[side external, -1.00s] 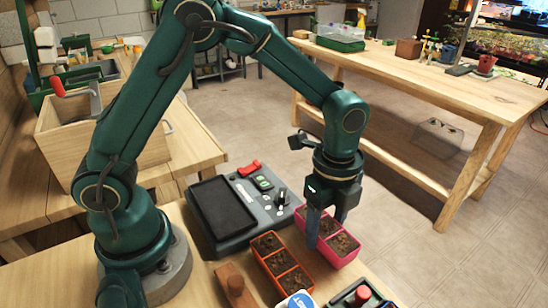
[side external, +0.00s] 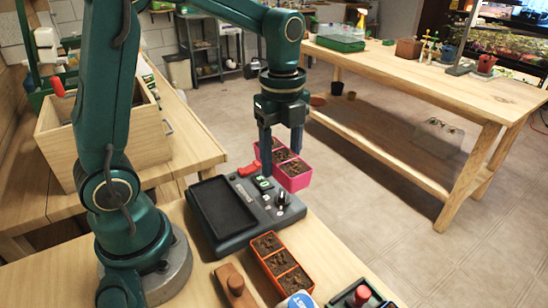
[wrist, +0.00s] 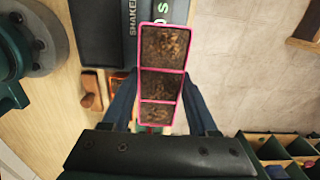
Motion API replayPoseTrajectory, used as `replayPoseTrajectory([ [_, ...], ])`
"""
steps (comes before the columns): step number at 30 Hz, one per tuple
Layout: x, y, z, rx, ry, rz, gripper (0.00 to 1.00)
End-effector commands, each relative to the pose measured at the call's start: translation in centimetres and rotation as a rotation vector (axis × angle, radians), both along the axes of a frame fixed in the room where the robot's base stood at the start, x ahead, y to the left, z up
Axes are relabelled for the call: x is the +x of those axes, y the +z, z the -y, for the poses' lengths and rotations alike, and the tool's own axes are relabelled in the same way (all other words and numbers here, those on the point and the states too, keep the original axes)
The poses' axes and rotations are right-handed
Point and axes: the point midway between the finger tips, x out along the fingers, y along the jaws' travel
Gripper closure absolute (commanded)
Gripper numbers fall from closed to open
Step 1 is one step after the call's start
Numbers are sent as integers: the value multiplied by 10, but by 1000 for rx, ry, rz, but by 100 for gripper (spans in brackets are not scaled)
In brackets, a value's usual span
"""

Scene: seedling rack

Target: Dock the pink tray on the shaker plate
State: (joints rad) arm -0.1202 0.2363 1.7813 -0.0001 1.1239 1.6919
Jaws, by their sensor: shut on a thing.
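The pink tray (side external: 292,172) has several soil-filled cells in a row. My gripper (side external: 282,150) is shut on it and holds it in the air, above and beyond the right end of the shaker in the side view. In the wrist view the pink tray (wrist: 160,75) lies lengthwise between my gripper's two fingers (wrist: 160,110). The shaker (side external: 247,212) is a dark grey unit with a black rectangular plate (side external: 221,206) on its left part. The plate is bare. In the wrist view the plate (wrist: 98,30) shows left of the tray, partly cut off.
An orange tray (side external: 281,263) with soil stands in front of the shaker. A wooden block with a knob (side external: 236,285) is left of it.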

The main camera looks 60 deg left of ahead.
Motion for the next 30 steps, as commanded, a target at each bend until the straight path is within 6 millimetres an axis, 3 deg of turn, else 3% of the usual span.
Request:
replayPoseTrajectory([
  [11,-4,-3,1,0,-56,-2,100],
  [18,-50,-6,-19,1,-131,4,100],
  [24,-92,-6,-37,2,-95,3,100],
  [30,-107,-3,-47,1,-12,2,100],
])
